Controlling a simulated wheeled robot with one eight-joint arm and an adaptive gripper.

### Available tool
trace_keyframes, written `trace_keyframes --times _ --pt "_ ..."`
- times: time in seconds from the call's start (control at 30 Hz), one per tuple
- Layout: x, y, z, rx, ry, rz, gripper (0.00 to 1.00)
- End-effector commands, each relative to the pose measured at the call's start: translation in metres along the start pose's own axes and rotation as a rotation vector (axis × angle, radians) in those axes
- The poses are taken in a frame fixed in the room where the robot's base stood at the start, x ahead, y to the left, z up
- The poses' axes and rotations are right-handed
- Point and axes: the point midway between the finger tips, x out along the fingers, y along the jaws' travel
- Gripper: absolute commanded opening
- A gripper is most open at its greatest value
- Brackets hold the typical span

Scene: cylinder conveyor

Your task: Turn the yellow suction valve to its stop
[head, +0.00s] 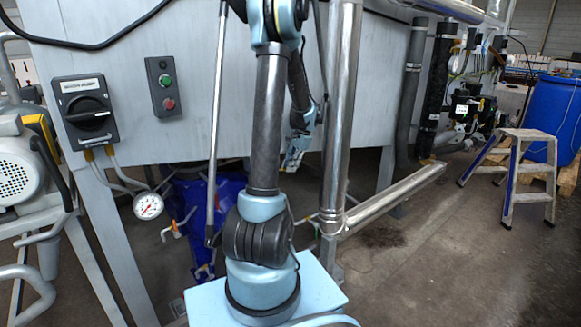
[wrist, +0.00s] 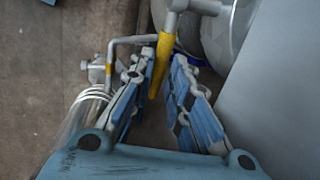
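The yellow valve handle (wrist: 164,58) shows at the top middle of the wrist view, a slim lever hanging from a grey metal fitting (wrist: 178,8). My gripper (wrist: 166,62) is open, with its two blue-padded fingers on either side of the lever's lower part. In the head view my gripper (head: 293,155) is small, beyond my arm and low beside the tank; I cannot make out the yellow handle there.
A shiny pipe (wrist: 82,112) and a thin bent grey rod (wrist: 125,41) lie left of the fingers; a grey panel (wrist: 285,95) is close on the right. In the head view, a steel pipe (head: 343,110) stands right of my arm. A step stool (head: 517,165) stands on open floor.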

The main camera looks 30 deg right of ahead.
Motion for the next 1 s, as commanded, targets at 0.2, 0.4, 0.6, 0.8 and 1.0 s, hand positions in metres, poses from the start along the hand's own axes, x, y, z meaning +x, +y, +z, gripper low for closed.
trace_keyframes --times 0.2,0.4,0.6,0.8,1.0 --pt "0.000 0.000 0.001 -0.001 0.000 0.001 0.34" --pt "-0.001 0.000 0.001 -0.001 -0.001 0.002 0.34" --pt "-0.020 0.000 0.001 0.001 -0.001 0.002 0.34" --pt "-0.050 0.000 0.001 0.000 -0.001 0.003 0.34" --pt "-0.069 -0.001 0.000 0.000 -0.001 0.003 0.34"
